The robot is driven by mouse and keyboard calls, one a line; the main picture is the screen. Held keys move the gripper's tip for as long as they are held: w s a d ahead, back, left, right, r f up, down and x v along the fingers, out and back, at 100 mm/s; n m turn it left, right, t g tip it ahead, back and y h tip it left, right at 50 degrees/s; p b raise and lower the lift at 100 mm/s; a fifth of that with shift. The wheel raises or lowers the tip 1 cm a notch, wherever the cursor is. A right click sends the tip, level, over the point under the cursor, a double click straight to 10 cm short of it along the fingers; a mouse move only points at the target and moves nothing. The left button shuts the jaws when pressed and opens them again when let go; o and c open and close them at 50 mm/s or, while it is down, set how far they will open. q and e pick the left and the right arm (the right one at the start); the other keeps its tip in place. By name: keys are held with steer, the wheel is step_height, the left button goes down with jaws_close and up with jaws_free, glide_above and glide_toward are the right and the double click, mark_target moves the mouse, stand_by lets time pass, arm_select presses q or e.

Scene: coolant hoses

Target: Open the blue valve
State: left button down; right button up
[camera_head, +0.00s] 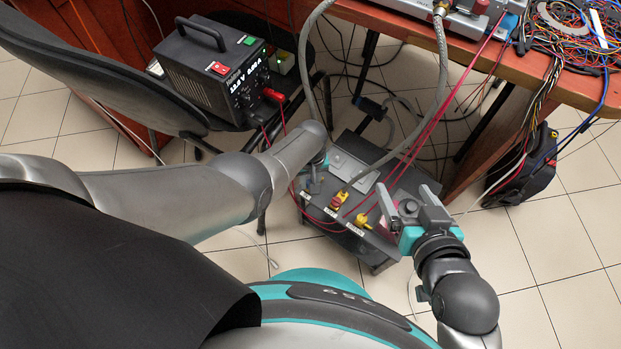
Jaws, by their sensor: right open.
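A low dark stand (378,258) on the floor carries a panel of small valves with white labels. A red-and-yellow valve (340,201) is near its middle, and a yellow valve (362,221) is to the right. I cannot make out a clearly blue valve; a small dark fitting (313,187) at the panel's left has an unclear colour. My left gripper (320,172) is over the panel's left end, by that fitting, mostly hidden by my own arm. I cannot tell whether it touches. My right gripper (407,194) is open over the panel's right end, its fingers apart.
A grey hose (440,75) and red cables (445,115) run from the wooden table (570,85) down to the stand. A black power supply (215,70) rests on a chair at the left. Tangled wires lie on the table. Tiled floor is clear at the lower right.

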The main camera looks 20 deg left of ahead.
arm_select(q)
steer(key=n, duration=0.3)
steer(key=shift+n, duration=1.1)
steer(key=c, duration=0.6)
jaws_free()
steer(key=shift+w, duration=0.1)
steer(key=shift+r, duration=0.15)
